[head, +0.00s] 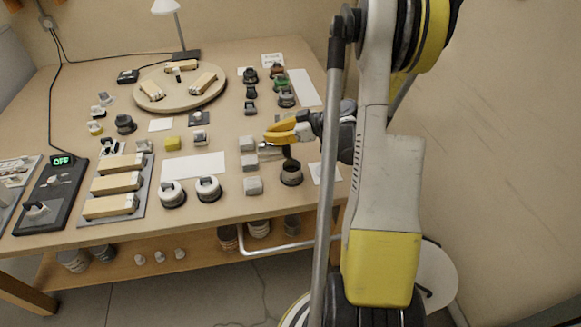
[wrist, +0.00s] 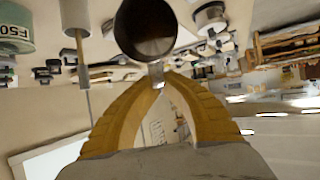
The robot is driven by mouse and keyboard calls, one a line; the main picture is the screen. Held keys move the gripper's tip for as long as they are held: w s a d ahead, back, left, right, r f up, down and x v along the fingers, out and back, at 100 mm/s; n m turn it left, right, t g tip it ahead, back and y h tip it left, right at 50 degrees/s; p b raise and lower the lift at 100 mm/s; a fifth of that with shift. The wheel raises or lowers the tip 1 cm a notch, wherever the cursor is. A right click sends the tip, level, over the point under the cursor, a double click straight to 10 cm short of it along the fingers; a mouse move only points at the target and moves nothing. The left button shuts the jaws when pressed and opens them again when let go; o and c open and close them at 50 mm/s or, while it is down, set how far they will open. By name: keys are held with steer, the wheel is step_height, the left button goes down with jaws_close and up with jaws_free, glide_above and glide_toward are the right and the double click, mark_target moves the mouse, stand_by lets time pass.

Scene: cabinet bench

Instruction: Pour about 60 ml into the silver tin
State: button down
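My gripper (head: 290,131) is over the right part of the bench, its yellow fingers pointing left. In the wrist view my gripper (wrist: 164,84) has its fingertips closed together on the short metal handle of a dark round cup (wrist: 147,24). The cup's open mouth shows a dark inside; its fill cannot be told. In the head view, the held cup is small and partly hidden below the fingers. A dark round pot (head: 291,173) stands on the bench just below the gripper. I cannot tell for sure which container is the silver tin.
Pale blocks (head: 250,162) stand left of the pot. Two white-topped round items (head: 208,190) are near the front edge. A round wooden board (head: 181,88) holds blocks at the back. A metal rail (head: 275,250) runs below the front edge. Small dark items crowd the right rear.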

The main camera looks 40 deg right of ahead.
steer(key=shift+s+d+f+t+b, duration=0.15)
steer(key=shift+s+t+b, duration=0.1)
steer(key=shift+t+b, duration=0.25)
stand_by(0.6)
